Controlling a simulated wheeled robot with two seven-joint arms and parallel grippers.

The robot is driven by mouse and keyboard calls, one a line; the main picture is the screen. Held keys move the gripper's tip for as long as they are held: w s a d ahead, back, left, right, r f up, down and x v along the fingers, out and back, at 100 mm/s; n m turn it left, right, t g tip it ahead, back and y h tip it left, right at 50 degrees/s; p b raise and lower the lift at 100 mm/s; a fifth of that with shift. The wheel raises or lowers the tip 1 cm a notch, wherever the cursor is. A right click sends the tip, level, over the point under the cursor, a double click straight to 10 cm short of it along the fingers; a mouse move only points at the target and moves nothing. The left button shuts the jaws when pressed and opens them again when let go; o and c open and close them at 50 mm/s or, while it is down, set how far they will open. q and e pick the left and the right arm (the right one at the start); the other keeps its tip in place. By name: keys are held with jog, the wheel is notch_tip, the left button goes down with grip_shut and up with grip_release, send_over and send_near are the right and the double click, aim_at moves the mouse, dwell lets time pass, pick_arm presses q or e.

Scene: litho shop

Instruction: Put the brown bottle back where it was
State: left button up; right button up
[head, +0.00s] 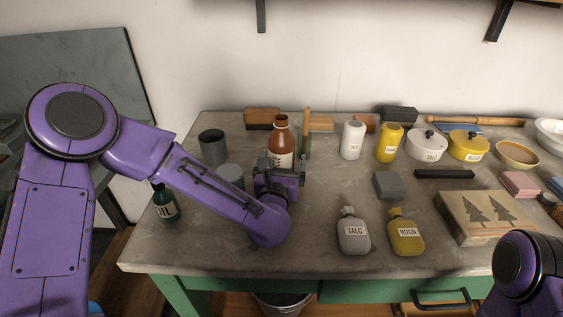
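The brown bottle (281,137) stands upright towards the back left of the table in the head view, with a white label on its front. My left gripper (283,163) is right in front of it, at the height of its lower body, and hides its base. The fingers overlap the bottle in the picture. I cannot tell whether they grip it or are spread around it, nor whether its base touches the table. My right arm shows only at the lower right corner, and its gripper is out of view.
A dark grey cup (212,147), a grey lidded tin (231,177) and a green OIL bottle (166,204) are on the left. A wooden-handled tool (307,132) stands close right of the brown bottle. TALC (354,234) and ROSIN (406,234) bags sit near the front edge.

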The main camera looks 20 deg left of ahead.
pick_arm(q)
jog(key=shift+r, duration=0.25)
jog(key=shift+s+f, duration=0.15)
jog(key=shift+s, duration=0.25)
jog(key=s, duration=0.2)
jog(key=s+d+b, duration=0.1)
jog(key=s, duration=0.2)
jog(key=s+b, duration=0.1)
jog(key=s, duration=0.2)
jog(key=shift+s+d, duration=0.15)
jog(key=shift+s+d+r+p, duration=0.1)
jog(key=shift+s+p, duration=0.2)
jog(key=shift+s, duration=0.3)
jog(key=shift+s+d+r+p, duration=0.1)
jog(key=shift+s+p, duration=0.15)
jog(key=shift+s, duration=0.35)
jog(key=shift+s+f, duration=0.1)
jog(key=shift+s, duration=0.15)
